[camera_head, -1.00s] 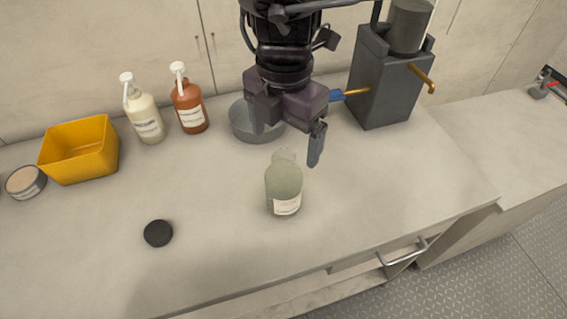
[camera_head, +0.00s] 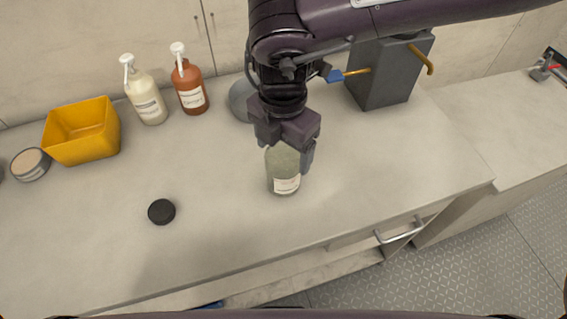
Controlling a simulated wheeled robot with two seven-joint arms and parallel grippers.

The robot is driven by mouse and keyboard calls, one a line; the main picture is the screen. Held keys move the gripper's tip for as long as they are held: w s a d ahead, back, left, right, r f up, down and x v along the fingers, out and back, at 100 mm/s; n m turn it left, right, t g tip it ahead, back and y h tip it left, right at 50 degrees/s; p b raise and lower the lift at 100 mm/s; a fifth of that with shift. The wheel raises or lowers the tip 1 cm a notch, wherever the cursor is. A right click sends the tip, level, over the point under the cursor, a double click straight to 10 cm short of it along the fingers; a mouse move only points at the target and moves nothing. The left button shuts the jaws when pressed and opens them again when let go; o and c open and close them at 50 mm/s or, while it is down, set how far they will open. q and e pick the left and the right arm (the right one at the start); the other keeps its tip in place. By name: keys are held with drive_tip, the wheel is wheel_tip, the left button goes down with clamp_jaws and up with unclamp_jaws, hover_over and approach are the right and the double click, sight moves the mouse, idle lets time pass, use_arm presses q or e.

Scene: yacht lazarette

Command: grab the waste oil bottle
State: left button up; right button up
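The waste oil bottle, taken to be the pale green bottle with a white label (camera_head: 284,174), stands upright on the counter near the middle of the head view. My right gripper (camera_head: 286,154) is lowered over it from above and hides its neck and top. One finger shows along the bottle's upper right side. The other finger is hidden, so I cannot tell whether the fingers are closed on the bottle. My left gripper is not in view.
A black cap (camera_head: 161,211) lies left on the counter (camera_head: 230,235). Behind are a yellow bin (camera_head: 82,132), a cream pump bottle (camera_head: 146,97), a brown pump bottle (camera_head: 189,88), a tin (camera_head: 30,164), a grey bowl (camera_head: 240,101) and a grey machine (camera_head: 385,75).

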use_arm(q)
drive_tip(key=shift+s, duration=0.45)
use_arm(e)
drive_tip(key=c, duration=1)
drive_tip(key=shift+r, duration=0.1)
